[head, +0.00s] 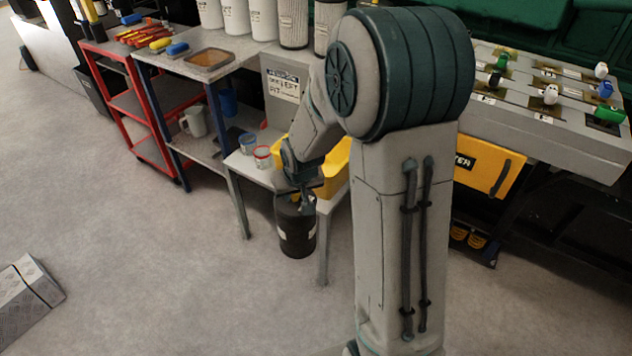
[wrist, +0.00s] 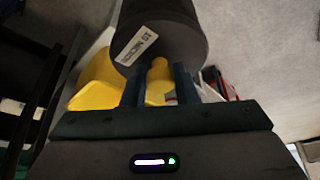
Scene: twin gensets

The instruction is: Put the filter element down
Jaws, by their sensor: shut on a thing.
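My gripper (head: 304,194) is shut on the top of a dark, nearly black cylinder, the filter element (head: 297,232), which hangs upright below it. In the head view it is in front of the low grey table's edge, over the floor; its exact height is hard to tell. In the wrist view my gripper's two fingers (wrist: 159,86) meet the end of the filter element (wrist: 165,35), which bears a white label. A yellow part (wrist: 158,72) shows between the fingers; I cannot tell whether it belongs to the element.
A workbench (head: 200,62) with white filters (head: 236,16) and a red cart (head: 130,103) are further back. A valve panel (head: 545,105) is right. Left floor is largely clear.

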